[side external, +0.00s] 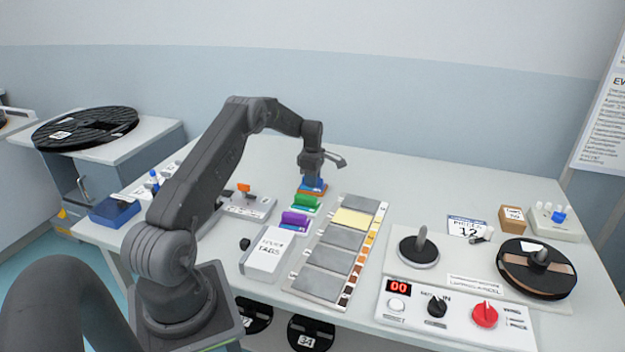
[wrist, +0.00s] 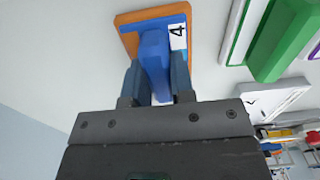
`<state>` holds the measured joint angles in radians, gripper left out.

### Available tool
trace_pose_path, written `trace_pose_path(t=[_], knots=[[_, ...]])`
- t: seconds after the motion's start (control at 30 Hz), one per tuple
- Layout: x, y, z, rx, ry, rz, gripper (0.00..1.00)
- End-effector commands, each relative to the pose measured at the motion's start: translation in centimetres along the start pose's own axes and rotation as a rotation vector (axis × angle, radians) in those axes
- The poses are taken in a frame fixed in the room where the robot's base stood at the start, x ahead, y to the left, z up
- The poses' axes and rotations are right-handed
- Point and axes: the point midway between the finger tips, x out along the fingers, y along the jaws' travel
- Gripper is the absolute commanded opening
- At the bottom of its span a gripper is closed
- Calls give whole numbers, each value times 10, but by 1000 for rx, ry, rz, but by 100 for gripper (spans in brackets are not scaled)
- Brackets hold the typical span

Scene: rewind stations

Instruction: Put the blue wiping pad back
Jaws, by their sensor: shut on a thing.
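The blue wiping pad (side external: 314,184) is at the far end of a row of coloured pads, under my gripper (side external: 312,176). In the wrist view, the blue pad (wrist: 155,45) has a raised grip between my two fingers (wrist: 155,78), which are shut on it. A white label reading 4 is on its right side. An orange base (wrist: 125,20) shows around the pad's edges. I cannot tell whether the pad rests on this base or is slightly above it.
A green pad (side external: 306,202) and a purple pad (side external: 295,219) stand nearer in the same row. A grey panelled board (side external: 328,260) lies to the right, with a white tag box (side external: 268,254) in front. A lever device (side external: 246,204) stands left. The table behind the row is clear.

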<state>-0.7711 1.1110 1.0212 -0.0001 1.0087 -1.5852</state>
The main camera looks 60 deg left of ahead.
Motion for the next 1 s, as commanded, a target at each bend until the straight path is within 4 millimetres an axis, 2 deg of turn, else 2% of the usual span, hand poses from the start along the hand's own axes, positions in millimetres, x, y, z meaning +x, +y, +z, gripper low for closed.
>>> trace_pose_path(t=[0.2, 0.23, 0.5, 0.77, 0.87, 1.0], knots=[[3, 0, 0, 0, 0, 0, 1], [3, 0, 0, 0, 0, 0, 24], [3, 0, 0, 0, 0, 0, 48], [1, 0, 0, 0, 0, 0, 48], [-8, 0, 0, 0, 0, 1, 48], [-32, 0, 0, 0, 0, 3, 48]])
